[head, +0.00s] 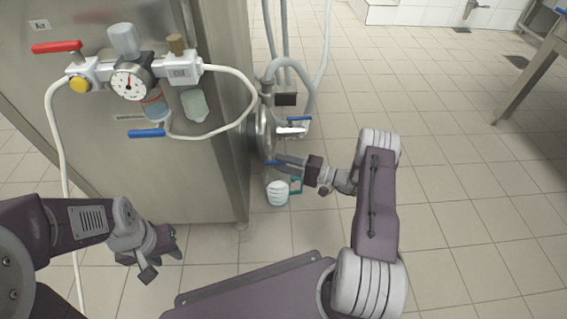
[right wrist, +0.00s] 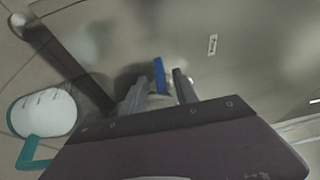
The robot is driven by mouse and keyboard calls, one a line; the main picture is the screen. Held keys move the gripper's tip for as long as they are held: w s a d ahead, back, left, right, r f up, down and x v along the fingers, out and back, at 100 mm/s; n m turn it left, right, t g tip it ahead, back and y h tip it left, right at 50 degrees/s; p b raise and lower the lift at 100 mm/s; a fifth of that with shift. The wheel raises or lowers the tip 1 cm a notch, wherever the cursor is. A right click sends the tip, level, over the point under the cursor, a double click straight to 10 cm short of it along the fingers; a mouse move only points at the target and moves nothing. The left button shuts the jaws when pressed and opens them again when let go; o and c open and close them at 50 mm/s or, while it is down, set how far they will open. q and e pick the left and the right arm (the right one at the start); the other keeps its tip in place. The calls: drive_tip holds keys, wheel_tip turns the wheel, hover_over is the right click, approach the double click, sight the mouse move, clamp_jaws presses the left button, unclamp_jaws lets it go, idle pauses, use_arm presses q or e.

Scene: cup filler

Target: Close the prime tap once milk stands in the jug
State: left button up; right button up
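The prime tap's blue handle (head: 275,162) is low on the cabinet's right side. In the right wrist view the blue handle (right wrist: 159,75) shows between and just past my right gripper's fingers. My right gripper (head: 281,161) is open, with its two fingers (right wrist: 160,88) apart on either side of the handle; contact is not clear. A jug (head: 278,193) with a teal handle hangs or stands just below the tap. It also shows in the right wrist view (right wrist: 46,112), whitish with dark marks; I cannot tell milk from jug wall. My left gripper (head: 162,257) is empty, away from the tap.
The steel cabinet (head: 195,185) carries a regulator with a gauge (head: 132,82), a red lever (head: 57,47) and a blue lever (head: 147,133). A round flange with hoses and another blue-handled valve (head: 298,119) sits above the tap. Tiled floor at right is clear; a table (head: 530,60) stands far right.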

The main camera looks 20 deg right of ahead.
drive_tip(key=shift+d+r, duration=0.1)
drive_tip(key=shift+d, duration=0.05)
drive_tip(key=p+v, duration=0.5)
drive_tip(key=v, duration=0.4)
drive_tip(key=shift+s, duration=0.1)
